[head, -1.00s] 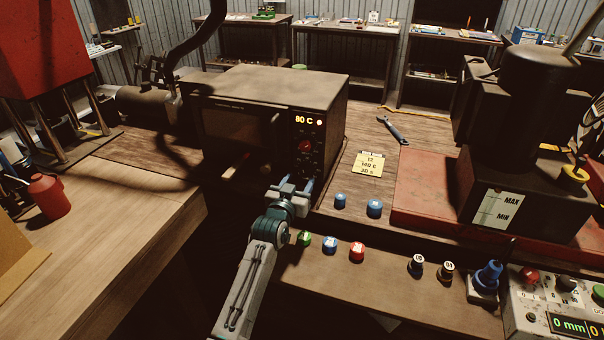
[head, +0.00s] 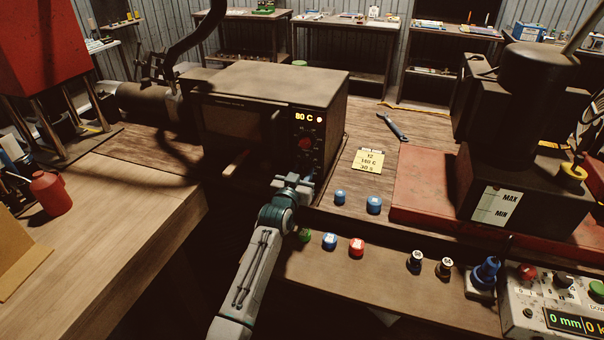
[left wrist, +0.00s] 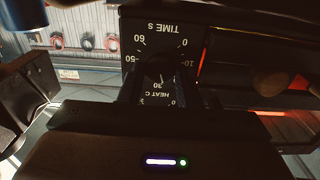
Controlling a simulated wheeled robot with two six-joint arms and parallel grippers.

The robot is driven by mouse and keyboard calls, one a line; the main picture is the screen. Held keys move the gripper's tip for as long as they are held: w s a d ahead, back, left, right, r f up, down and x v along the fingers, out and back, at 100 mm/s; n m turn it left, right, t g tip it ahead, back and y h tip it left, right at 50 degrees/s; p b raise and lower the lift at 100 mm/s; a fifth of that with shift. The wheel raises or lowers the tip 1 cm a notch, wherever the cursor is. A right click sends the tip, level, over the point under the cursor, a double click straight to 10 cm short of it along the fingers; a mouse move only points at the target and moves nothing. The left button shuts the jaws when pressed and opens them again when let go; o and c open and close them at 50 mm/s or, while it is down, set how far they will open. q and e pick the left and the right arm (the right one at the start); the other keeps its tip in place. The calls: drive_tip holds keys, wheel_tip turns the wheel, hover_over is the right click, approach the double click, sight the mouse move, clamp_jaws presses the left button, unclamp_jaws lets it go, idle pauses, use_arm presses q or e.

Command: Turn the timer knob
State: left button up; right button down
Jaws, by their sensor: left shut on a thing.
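The oven (head: 265,90) is a dark box with a lit display (head: 304,116) that reads 80 C. A red knob (head: 305,144) sits below the display. My left gripper (head: 299,180) is at the lower part of the control panel, shut on the timer knob. In the left wrist view the dial marked TIME S (left wrist: 163,30) appears upside down, with the dark fingers on both sides of its middle. The timer knob (left wrist: 160,66) is dark there, and its exact setting is hard to read. My right gripper is not in view.
A yellow note (head: 369,161) reading 12, 180 C, 30 s lies right of the oven. Blue caps (head: 374,205) and several other caps stand in front. A wrench (head: 392,128) and a red-based machine (head: 420,190) are further right.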

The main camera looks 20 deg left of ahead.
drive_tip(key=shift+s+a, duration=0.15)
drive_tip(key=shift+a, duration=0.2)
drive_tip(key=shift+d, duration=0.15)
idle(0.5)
use_arm(q)
drive_tip(key=o, duration=0.9)
drive_tip(key=shift+o, duration=0.2)
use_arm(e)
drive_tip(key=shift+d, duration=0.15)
use_arm(q)
drive_tip(key=shift+s, duration=0.1)
drive_tip(key=shift+s+f, duration=0.1)
drive_tip(key=shift+s, duration=0.2)
drive_tip(key=s+b, duration=0.3)
drive_tip(key=s, duration=0.7)
drive_tip(key=shift+a, duration=0.2)
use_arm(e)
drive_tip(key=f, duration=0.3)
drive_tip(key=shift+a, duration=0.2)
